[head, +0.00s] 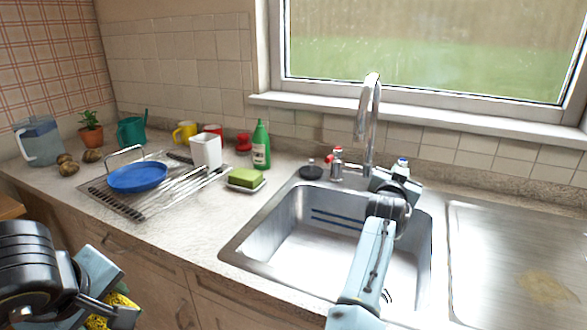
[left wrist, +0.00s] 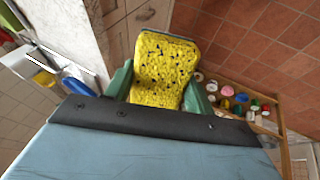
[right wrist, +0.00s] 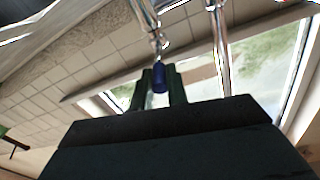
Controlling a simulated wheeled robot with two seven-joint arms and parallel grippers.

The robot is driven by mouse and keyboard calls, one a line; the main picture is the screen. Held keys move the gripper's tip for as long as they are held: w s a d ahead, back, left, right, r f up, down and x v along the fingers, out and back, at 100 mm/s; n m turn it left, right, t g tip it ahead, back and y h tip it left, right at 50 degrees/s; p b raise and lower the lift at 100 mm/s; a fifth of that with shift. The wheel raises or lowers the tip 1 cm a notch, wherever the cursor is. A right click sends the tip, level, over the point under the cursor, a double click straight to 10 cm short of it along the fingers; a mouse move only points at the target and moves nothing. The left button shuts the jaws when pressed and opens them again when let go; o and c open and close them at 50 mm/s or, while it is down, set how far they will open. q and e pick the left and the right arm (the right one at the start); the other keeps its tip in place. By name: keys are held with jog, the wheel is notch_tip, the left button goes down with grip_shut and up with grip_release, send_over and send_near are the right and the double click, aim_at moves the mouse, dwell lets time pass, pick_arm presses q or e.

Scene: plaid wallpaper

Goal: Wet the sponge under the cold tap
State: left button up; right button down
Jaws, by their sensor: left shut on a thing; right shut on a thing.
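The yellow sponge with dark pores (left wrist: 163,68) is between the green fingers of my left gripper (left wrist: 158,90), which is shut on it. In the head view, the sponge (head: 122,301) is at the lower left, in front of the counter and away from the sink (head: 300,232). The chrome spout (head: 371,115) rises behind the basin. The blue-marked cold tap (head: 402,162) is right of the spout, and the red-marked hot tap (head: 336,155) is left of it. My right gripper (right wrist: 163,85) is shut on the cold tap's blue handle (right wrist: 159,78). I see no water running from the spout.
A green bar (head: 244,175) on a dish and a green bottle (head: 261,146) stand left of the sink. A rack (head: 130,205) with a blue bowl (head: 137,177) is farther left. My right arm crosses the basin.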

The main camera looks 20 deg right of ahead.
jog(key=shift+d+r, duration=0.1)
jog(key=shift+r, duration=0.25)
jog(key=c, duration=1.5)
grip_release()
jog(key=shift+f, duration=0.1)
jog(key=shift+o, duration=0.5)
jog(key=shift+f, duration=0.1)
